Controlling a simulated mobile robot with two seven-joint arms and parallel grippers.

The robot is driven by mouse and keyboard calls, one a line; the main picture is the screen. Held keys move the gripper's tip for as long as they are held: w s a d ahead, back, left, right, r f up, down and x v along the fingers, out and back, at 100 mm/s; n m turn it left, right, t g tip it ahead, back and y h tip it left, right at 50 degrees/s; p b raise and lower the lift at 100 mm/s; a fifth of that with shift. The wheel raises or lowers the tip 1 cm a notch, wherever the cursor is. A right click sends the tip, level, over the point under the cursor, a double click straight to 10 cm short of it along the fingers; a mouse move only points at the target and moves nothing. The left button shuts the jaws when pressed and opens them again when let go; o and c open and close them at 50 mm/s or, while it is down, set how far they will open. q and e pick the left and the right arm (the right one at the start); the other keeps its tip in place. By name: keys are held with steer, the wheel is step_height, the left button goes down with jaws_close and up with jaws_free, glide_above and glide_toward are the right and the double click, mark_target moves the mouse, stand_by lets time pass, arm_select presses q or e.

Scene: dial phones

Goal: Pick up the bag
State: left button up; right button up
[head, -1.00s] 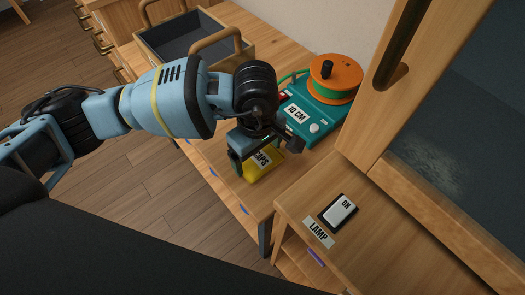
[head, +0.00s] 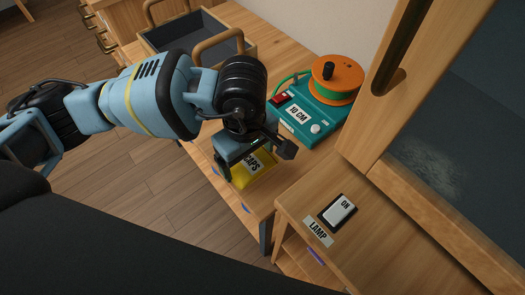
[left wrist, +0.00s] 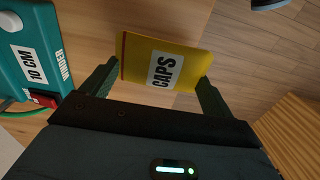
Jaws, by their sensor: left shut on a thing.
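The bag (head: 250,172) is a yellow packet with a white label reading CAPS. It shows just under my left gripper (head: 238,165) in the head view, above or at the front part of the wooden bench. In the left wrist view the bag (left wrist: 190,66) lies between the two fingers of the left gripper (left wrist: 160,85), which are shut on its sides. The gripper's body hides part of it in the head view. I cannot tell from the pictures how far it is off the bench. My right gripper is not in view.
A teal winder (head: 312,118) with an orange spool (head: 336,78) stands behind the bag on the bench. An open wooden box (head: 178,38) sits at the back left. A lamp switch (head: 339,209) is on the lower-right wooden cabinet. A glass-fronted door (head: 450,130) is at the right.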

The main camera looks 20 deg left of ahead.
arm_select(q)
steer(key=s+a+r, duration=0.1)
steer(key=s+a, duration=0.2)
steer(key=s, duration=0.8)
steer(key=shift+s+a, duration=0.2)
steer(key=shift+a, duration=0.1)
